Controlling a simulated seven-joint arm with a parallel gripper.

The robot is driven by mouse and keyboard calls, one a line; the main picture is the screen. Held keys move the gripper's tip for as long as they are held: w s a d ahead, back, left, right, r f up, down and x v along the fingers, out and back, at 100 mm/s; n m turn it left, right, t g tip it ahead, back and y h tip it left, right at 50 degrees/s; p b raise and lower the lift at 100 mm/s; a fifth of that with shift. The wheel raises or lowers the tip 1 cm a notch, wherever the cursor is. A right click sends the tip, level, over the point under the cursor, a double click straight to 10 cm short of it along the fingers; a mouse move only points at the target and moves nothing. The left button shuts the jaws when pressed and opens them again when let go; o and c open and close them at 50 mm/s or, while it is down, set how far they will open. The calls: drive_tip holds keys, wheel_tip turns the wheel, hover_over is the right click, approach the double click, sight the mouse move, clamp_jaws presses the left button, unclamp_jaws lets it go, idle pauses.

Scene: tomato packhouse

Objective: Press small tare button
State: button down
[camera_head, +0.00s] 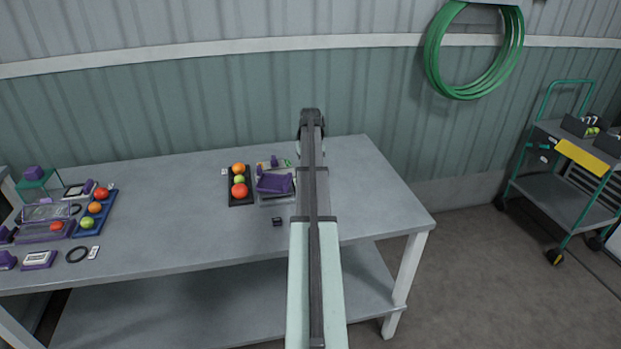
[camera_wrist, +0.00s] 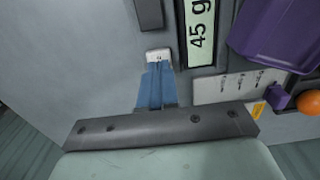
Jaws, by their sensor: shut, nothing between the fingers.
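In the wrist view my gripper (camera_wrist: 158,64) is shut and empty, its blue fingers close together. The tips are at a small white piece with faint dark marks (camera_wrist: 158,53), perhaps the small tare button; I cannot tell whether they press on it. Beside it is a lit display (camera_wrist: 197,35) reading "45 g". A purple container (camera_wrist: 275,36) is right of the display. A white strip with small marks (camera_wrist: 228,88) lies below them. In the head view the purple container (camera_head: 275,183) stands just left of my arm, which hides the display and fingertips.
A dark tray (camera_head: 248,201) with round produce is left of the purple container. A dark block (camera_wrist: 149,14) is above the white piece in the wrist view. Another display unit (camera_head: 39,259) and a blue tray (camera_head: 82,231) are far left. The table (camera_head: 170,215) is clear between.

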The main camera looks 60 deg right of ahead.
drive_tip(key=shift+f, duration=0.8)
idle(0.5)
idle(0.4)
drive_tip(key=shift+r, duration=2.55)
drive_tip(key=shift+w, duration=0.1)
